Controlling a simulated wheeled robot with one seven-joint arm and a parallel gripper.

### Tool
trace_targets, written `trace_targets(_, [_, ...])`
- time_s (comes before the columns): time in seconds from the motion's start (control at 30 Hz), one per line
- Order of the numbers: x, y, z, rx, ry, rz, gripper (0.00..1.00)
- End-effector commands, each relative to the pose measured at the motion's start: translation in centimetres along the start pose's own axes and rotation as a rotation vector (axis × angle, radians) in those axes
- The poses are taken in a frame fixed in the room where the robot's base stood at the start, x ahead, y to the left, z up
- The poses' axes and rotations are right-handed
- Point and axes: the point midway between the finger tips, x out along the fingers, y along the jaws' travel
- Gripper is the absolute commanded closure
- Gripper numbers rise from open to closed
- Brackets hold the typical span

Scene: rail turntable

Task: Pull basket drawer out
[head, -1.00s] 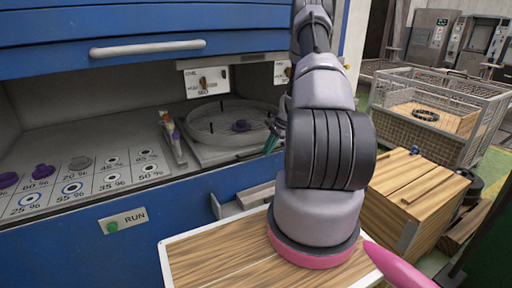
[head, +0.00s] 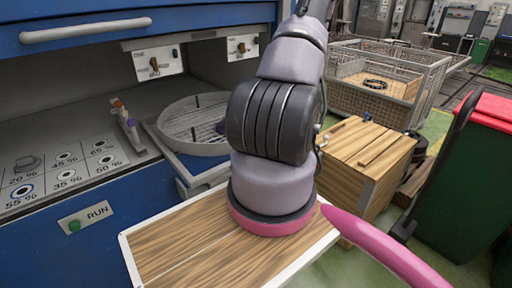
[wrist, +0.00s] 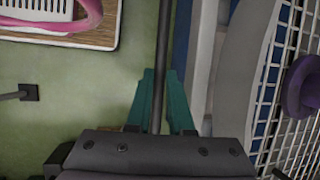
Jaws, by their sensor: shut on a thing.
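The basket drawer is a round wire-mesh basket (head: 166,119) with a grey rim, on a blue-edged slide under the blue machine's hood in the head view. In the wrist view its mesh and grey rim (wrist: 236,75) lie at the right, with a purple piece (wrist: 303,88) on the mesh. My gripper (wrist: 160,75) has green fingers, shut around a thin dark bar (wrist: 164,28) that runs up the picture beside the basket. Where the bar joins the drawer is not visible. In the head view my arm hides the gripper.
A wooden-topped tray with a white rim (head: 127,250) lies in front, below my arm. Right of my arm are a wooden crate (head: 350,155), a wire cage (head: 370,100) and a green bin with a red lid (head: 470,180). Green floor shows between them.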

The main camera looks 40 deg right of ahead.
Motion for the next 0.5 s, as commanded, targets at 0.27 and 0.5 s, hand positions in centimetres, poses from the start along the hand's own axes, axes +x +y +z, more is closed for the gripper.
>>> trace_targets(0.27, [-0.6,3.1,0.1,0.002,0.002,0.0,1.0])
trace_targets(0.5, [-0.7,3.7,0.2,0.0,0.002,0.0,1.0])
